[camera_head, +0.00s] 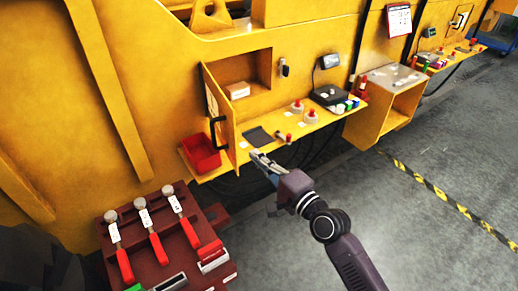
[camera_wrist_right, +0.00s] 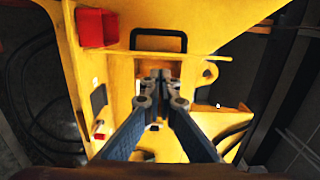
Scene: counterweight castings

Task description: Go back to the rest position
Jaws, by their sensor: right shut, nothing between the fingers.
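My right gripper (camera_head: 262,164) is shut and empty. In the head view it hangs in front of the yellow shelf (camera_head: 243,152), close to the front edge, and I cannot tell whether it touches it. In the right wrist view its fingers (camera_wrist_right: 160,80) are together, pointing toward the yellow panel with a black handle (camera_wrist_right: 158,40). My left gripper does not show.
A red bin (camera_head: 201,154) sits left of the open cabinet door (camera_head: 217,115). Weights and a black scale (camera_head: 329,95) are on the shelf. The grey floor (camera_head: 420,220) at right is clear.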

